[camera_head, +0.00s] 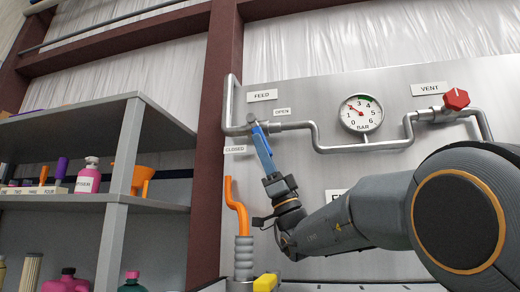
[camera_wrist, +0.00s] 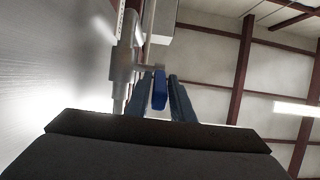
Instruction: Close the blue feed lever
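The blue feed lever (camera_wrist: 160,91) hangs from the valve on the FEED pipe. In the head view my gripper (camera_head: 262,144) reaches up to that valve from below, and its bluish fingers largely cover the lever. They slant down and slightly right from the valve, between the OPEN label (camera_head: 282,111) and the CLOSED label (camera_head: 235,149). In the wrist view the lever lies between both fingers, with little or no gap on either side. My gripper looks shut on it. The lever's exact angle is hard to tell.
A pressure gauge (camera_head: 361,113) and a red VENT knob (camera_head: 456,99) are on the panel to the right. An orange hooked handle (camera_head: 237,207) on a grey ribbed base stands just left of my wrist. A grey shelf (camera_head: 128,150) with bottles is further left.

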